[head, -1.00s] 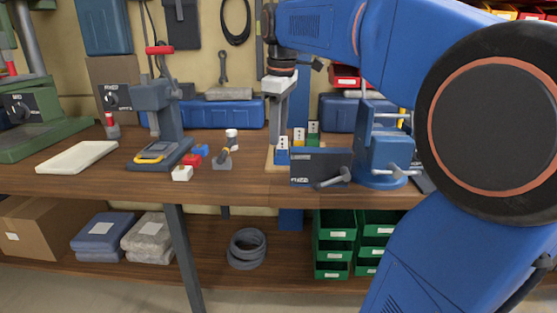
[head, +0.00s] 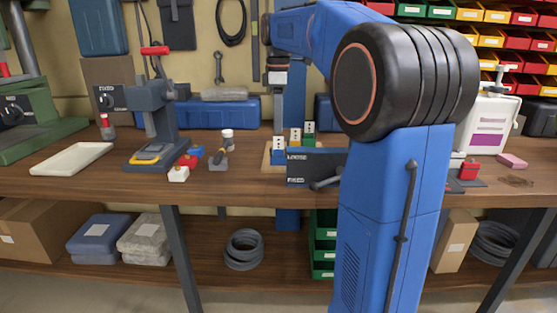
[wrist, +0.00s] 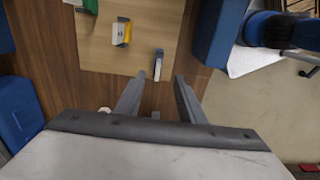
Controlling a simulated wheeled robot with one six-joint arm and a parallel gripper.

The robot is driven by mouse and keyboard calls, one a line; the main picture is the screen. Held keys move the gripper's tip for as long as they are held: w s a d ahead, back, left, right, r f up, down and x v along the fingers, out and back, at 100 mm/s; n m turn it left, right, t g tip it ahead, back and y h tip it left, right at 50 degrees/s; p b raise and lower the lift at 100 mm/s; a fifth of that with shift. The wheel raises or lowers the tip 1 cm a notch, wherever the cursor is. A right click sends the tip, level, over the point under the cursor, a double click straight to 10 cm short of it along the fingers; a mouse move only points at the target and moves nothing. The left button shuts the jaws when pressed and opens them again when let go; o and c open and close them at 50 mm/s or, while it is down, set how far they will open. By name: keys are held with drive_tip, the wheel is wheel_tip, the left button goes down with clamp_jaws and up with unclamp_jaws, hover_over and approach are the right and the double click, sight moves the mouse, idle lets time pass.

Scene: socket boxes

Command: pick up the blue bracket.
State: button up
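The blue bracket (head: 278,151), with a white upper face, stands at the front left of a light wooden board (head: 266,160). In the wrist view it is a narrow dark and white piece (wrist: 158,64) near the board's edge. My gripper (wrist: 159,78) is open, its two fingers on either side of the bracket's near end as seen from above. I cannot tell whether they touch it. In the head view my gripper (head: 279,132) hangs just above the bracket. A yellow bracket (head: 295,136) and a green bracket (head: 309,134) stand behind it to the right.
A grey press (head: 156,120) and small red, blue and white pieces (head: 187,161) are to the left. A white tray (head: 72,158) lies further left. My arm hides the bench right of the panel box.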

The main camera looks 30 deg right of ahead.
hover_over(279, 154)
wheel_tip(279, 154, down, 6)
drive_tip(key=shift+f, duration=0.2)
drive_tip(key=shift+w+d+f, duration=0.1)
drive_tip(key=shift+f, duration=1.2)
drive_tip(key=shift+w+f, duration=0.1)
drive_tip(key=shift+f, duration=1.2)
drive_tip(key=shift+c, duration=0.2)
clamp_jaws()
